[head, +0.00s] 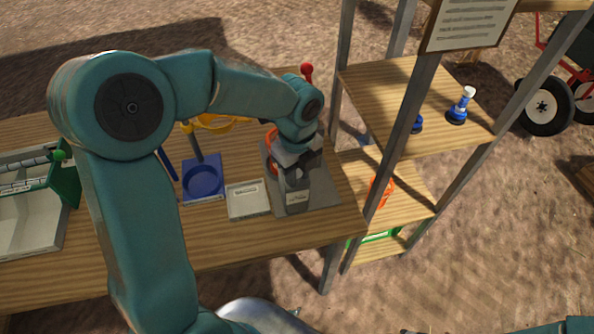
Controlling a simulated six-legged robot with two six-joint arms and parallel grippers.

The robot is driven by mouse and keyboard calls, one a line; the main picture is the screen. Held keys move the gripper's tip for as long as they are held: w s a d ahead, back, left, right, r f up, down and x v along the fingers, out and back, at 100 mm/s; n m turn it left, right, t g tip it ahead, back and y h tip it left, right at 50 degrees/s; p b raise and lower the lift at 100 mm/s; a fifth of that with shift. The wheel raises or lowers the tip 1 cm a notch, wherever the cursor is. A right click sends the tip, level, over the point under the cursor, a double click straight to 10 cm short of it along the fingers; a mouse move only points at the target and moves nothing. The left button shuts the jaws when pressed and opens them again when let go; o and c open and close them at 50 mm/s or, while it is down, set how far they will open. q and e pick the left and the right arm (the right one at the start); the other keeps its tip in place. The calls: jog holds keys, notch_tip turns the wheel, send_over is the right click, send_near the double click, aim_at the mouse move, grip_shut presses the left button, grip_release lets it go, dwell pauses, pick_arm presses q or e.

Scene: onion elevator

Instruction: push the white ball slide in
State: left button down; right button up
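My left gripper (293,183) points down over a grey metal plate-like fixture (322,200) near the right end of the table. I cannot tell whether its fingers are open or shut, or whether they touch anything. I make out no white ball on the table; it may be hidden behind my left gripper or arm. An orange round part (271,150) shows partly behind the gripper. A red ball knob (306,70) stands just beyond my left wrist. My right gripper is out of view.
Left of the gripper are a small white tray (248,213), a blue tray (203,198) and a yellow ring (222,124). A green-sided box (66,183) is at far left. A shelf rack (410,125) stands right, holding a white-topped blue item (459,108).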

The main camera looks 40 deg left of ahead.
pick_arm(q)
jog(key=shift+w+a+r+p, duration=0.1)
jog(key=shift+w+a+p, duration=0.25)
jog(key=shift+a, duration=0.1)
jog(key=shift+w+a+p, duration=0.75)
jog(key=shift+w+a, duration=0.6)
jog(key=shift+a, duration=0.15)
jog(key=c, duration=0.8)
grip_release()
notch_tip(320, 180, up, 6)
jog(key=p, duration=0.5)
jog(key=shift+s, duration=0.1)
